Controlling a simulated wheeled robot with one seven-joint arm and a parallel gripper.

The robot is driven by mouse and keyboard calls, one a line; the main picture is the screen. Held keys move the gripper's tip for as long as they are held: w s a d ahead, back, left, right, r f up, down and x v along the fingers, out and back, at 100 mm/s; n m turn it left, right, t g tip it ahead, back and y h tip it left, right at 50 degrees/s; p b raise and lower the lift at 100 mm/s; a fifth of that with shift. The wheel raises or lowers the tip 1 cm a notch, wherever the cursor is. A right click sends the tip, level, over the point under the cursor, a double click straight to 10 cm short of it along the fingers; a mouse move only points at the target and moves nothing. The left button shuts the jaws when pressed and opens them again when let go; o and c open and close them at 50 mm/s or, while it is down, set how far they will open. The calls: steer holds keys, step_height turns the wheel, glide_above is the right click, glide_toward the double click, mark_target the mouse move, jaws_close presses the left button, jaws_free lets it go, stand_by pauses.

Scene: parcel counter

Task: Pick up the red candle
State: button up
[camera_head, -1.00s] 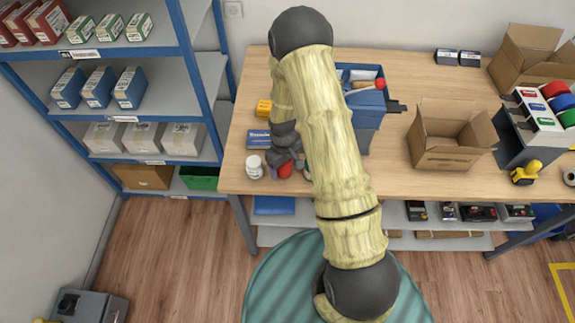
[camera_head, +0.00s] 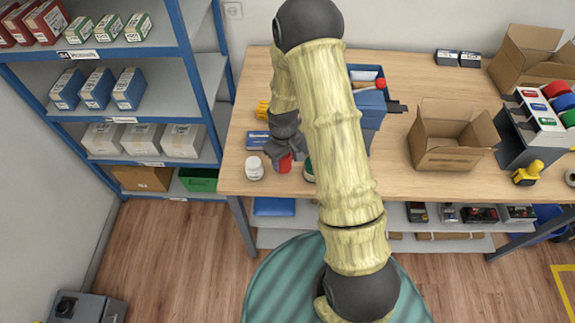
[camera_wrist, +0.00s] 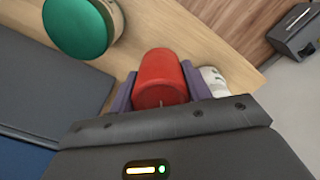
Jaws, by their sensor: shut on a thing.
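The red candle (camera_head: 284,164) is near the front left edge of the wooden table in the head view. It also shows in the wrist view (camera_wrist: 161,80), a short red cylinder between the two purple-grey fingers. My gripper (camera_head: 283,156) is shut on it, one finger on each side; in the wrist view its fingers (camera_wrist: 158,90) press the candle's sides. A wick shows at the candle's near end. I cannot tell whether its base is clear of the tabletop.
A white jar (camera_head: 254,168) stands just left of the candle, and a green-lidded jar (camera_wrist: 78,27) stands close on the other side. A blue box (camera_head: 258,141) lies behind. An open cardboard box (camera_head: 447,152) and a blue bin (camera_head: 374,107) are further right on the table (camera_head: 410,185).

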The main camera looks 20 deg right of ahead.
step_height(320, 180, up, 6)
steer(key=shift+r+b, duration=0.2)
steer(key=shift+b, duration=0.45)
steer(key=shift+f, duration=0.1)
